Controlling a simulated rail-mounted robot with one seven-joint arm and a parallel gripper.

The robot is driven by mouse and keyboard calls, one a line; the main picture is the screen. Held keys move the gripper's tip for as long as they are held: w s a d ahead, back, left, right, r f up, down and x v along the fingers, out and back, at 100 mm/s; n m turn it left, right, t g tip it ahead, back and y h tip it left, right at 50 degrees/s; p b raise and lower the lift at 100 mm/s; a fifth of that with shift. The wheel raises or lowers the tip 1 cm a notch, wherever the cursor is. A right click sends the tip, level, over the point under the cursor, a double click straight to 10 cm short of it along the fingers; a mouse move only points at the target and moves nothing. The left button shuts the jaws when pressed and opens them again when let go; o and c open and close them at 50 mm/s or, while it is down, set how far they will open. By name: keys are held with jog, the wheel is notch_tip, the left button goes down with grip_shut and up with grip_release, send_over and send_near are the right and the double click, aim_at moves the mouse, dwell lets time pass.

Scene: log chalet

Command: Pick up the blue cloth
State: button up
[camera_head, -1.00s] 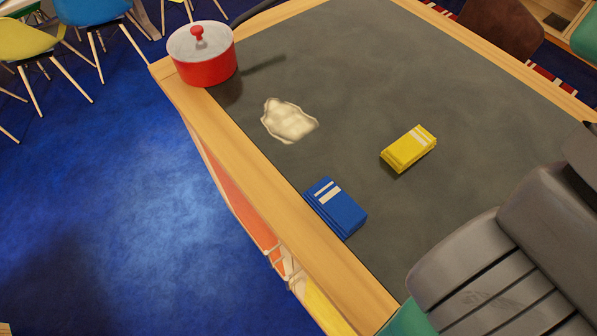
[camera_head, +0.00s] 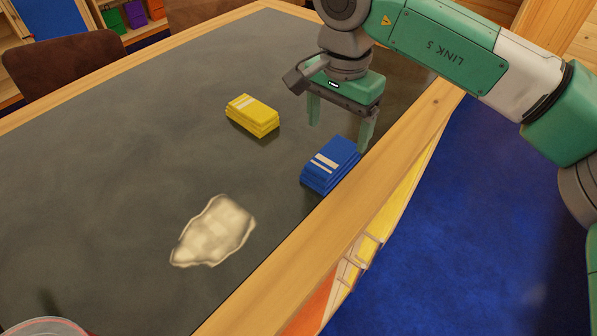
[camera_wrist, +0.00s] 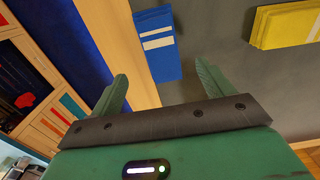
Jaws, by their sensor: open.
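The blue cloth (camera_head: 331,166) is a folded stack with white stripes, lying on the dark tabletop beside its wooden edge. In the wrist view the blue cloth (camera_wrist: 158,45) lies ahead of the fingers, roughly between their lines. My gripper (camera_head: 340,130) is open and empty, its two green fingers pointing down above the table, just behind the cloth in the head view. In the wrist view my gripper (camera_wrist: 160,82) shows both fingers spread apart. I see no contact with the cloth.
A folded yellow cloth (camera_head: 252,116) lies to the left of my gripper. A pale spill-like patch (camera_head: 213,232) is on the tabletop (camera_head: 110,160) nearer the camera. The red pot's lid (camera_head: 45,328) shows at the lower left. The wooden rim (camera_head: 300,250) borders the table.

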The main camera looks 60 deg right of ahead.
aim_at(332, 156)
jog(key=shift+d+f, duration=0.1)
jog(key=shift+f, duration=1.2)
jog(key=f, duration=0.3)
jog(key=f+p, duration=0.1)
jog(key=f, duration=0.1)
jog(key=shift+a+f, duration=0.1)
jog(key=shift+a, duration=0.2)
jog(key=c, duration=1.1)
jog(key=r, duration=0.2)
jog(key=r+b, duration=0.1)
jog(key=shift+s+d+r, duration=0.2)
jog(key=shift+s+r, duration=0.05)
jog(key=shift+r, duration=0.05)
jog(key=s+d, duration=0.2)
jog(key=s, duration=0.2)
jog(key=s+d+r+b, duration=0.1)
jog(key=s+d, duration=0.1)
jog(key=s, duration=0.3)
jog(key=s+d+b, duration=0.1)
jog(key=s+d, duration=0.1)
jog(key=s, duration=0.3)
jog(key=shift+d+r, duration=0.2)
jog(key=shift+r, duration=0.05)
